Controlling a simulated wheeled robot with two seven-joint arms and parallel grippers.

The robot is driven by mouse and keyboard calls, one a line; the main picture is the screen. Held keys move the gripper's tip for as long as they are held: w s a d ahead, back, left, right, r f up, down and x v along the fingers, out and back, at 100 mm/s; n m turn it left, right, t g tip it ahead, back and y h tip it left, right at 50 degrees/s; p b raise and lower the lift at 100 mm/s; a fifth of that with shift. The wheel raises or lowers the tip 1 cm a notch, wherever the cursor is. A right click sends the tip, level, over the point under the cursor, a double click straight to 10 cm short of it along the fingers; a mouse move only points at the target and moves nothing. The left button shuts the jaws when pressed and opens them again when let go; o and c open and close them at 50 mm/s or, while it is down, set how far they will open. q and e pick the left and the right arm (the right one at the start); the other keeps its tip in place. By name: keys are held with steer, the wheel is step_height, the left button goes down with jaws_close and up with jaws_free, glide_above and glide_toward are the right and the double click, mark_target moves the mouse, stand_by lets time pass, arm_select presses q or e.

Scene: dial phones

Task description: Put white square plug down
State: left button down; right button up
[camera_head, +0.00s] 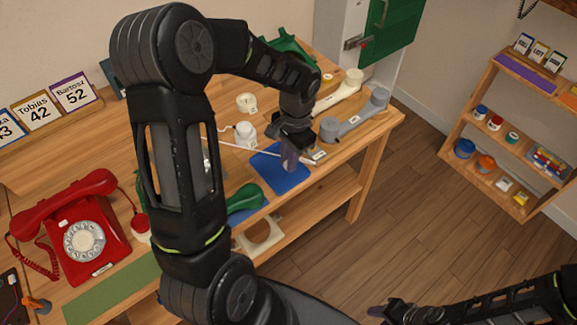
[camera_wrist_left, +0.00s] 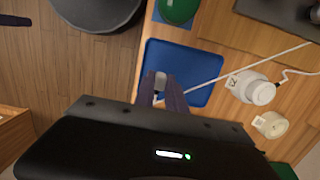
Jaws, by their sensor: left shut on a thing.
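My left gripper (camera_head: 290,160) hangs over the blue mat (camera_head: 270,182) near the table's front edge. In the left wrist view its purple fingers (camera_wrist_left: 166,92) are shut on a small whitish plug (camera_wrist_left: 160,80), which shows at the fingertips above the blue mat (camera_wrist_left: 205,58). A thin white cord (camera_wrist_left: 230,75) runs from near the plug toward the upper right. In the head view the plug is mostly hidden by the gripper; whether it touches the mat I cannot tell. My right gripper (camera_head: 385,312) is low at the bottom right, away from the table, its opening unclear.
A white labelled jar-like part (camera_head: 245,133) and a cream one (camera_head: 247,102) stand behind the mat. A green handset (camera_head: 244,199) lies left of it. Grey (camera_head: 355,116) and cream (camera_head: 341,92) handsets lie to the right. A red dial phone (camera_head: 78,232) stands at left.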

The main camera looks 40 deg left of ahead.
arm_select(q)
step_height(320, 180, down, 3)
steer(key=shift+f, duration=0.25)
steer(key=shift+f, duration=0.1)
steer(key=shift+f, duration=0.15)
steer(key=c, duration=1.4)
jaws_free()
steer(key=shift+r, duration=0.3)
steer(key=r, duration=0.4)
steer(key=w+r, duration=0.1)
steer(key=r, duration=0.3)
steer(key=r+b, duration=0.1)
steer(key=r, duration=0.3)
steer(key=shift+w+d, duration=0.15)
steer(key=shift+d, duration=0.05)
